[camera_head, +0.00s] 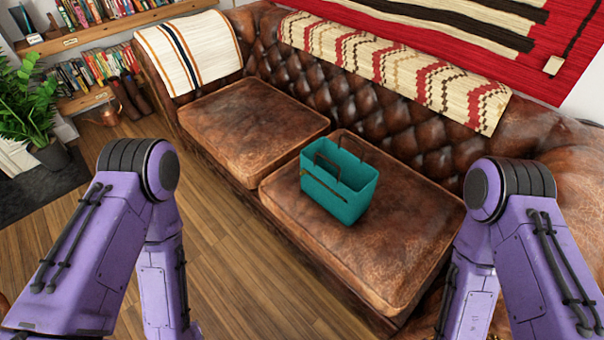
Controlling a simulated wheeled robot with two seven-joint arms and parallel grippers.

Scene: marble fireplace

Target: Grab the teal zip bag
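A teal bag (338,195) with dark handles and a zip line along its front stands upright on the right seat cushion of a brown leather sofa (345,95). Its top looks open. My two purple arms reach down at the left and right of the view, both apart from the bag. Neither gripper shows in the picture; both are out of view below the bottom edge.
The right seat cushion (400,235) is clear around the bag, and the left cushion (240,125) is empty. Patterned blankets (400,75) lie over the backrest. Bookshelves (85,75) and a plant (28,105) stand at the left. Wooden floor (235,280) is free before the sofa.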

